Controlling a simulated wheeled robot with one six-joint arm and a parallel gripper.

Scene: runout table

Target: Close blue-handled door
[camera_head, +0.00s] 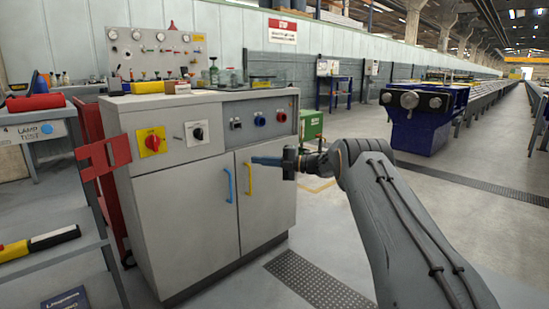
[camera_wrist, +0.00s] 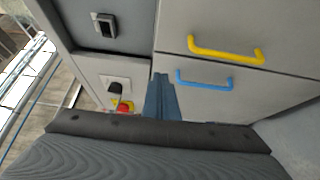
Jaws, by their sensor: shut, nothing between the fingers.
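The blue-handled door (camera_head: 187,222) is the left door of a grey cabinet, and it looks flush or nearly flush with its frame. Its blue handle (camera_head: 228,186) stands upright near the door's right edge. In the wrist view the blue handle (camera_wrist: 205,80) lies sideways, just right of my fingers. The yellow handle (camera_head: 249,180) is on the right-hand door (camera_head: 271,200), which looks shut. My gripper (camera_head: 254,160) is shut and empty, in front of the cabinet near the handles' upper ends. In the wrist view my gripper (camera_wrist: 160,77) points at the cabinet front; I cannot tell whether it touches.
The cabinet's control panel has a yellow-and-red switch (camera_head: 152,142) and several knobs. A red bracket (camera_head: 103,158) and a grey shelf (camera_head: 50,262) stand at the left. A dark floor grating (camera_head: 315,283) lies in front. Open floor is on the right.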

